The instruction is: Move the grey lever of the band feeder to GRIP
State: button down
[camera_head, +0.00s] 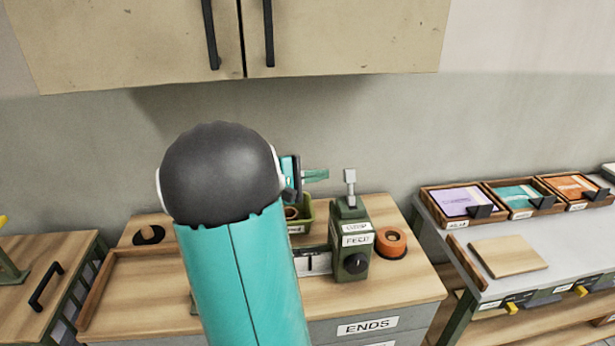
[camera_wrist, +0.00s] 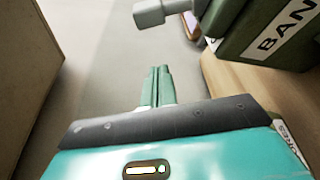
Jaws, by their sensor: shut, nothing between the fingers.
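The band feeder (camera_head: 351,239) is a dark green box with FEED labels and a black knob, standing on the wooden bench top. Its grey lever (camera_head: 350,178) stands upright from the top and ends in a block-shaped head. In the wrist view the lever head (camera_wrist: 152,13) shows at the top, beside the green feeder body (camera_wrist: 265,35), whose label is partly cut off. My gripper (camera_head: 325,174) is shut and empty, just left of the lever head and apart from it. In the wrist view its green fingers (camera_wrist: 158,80) lie together below the lever. No GRIP marking is readable.
An orange roll (camera_head: 391,242) stands right of the feeder, and a green bin (camera_head: 306,213) is behind my arm. A drawer below reads ENDS (camera_head: 367,326). Wooden trays (camera_head: 462,219) of cards stand on the right bench. Cupboards (camera_head: 345,45) hang above.

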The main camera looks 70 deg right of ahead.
aim_at(350, 190)
jog(key=s, duration=0.2)
jog(key=s+r, duration=0.1)
jog(key=s, duration=0.1)
jog(key=shift+s+d, duration=0.1)
jog(key=shift+s, duration=0.3)
jog(key=shift+d, duration=0.1)
jog(key=shift+w+r, duration=0.1)
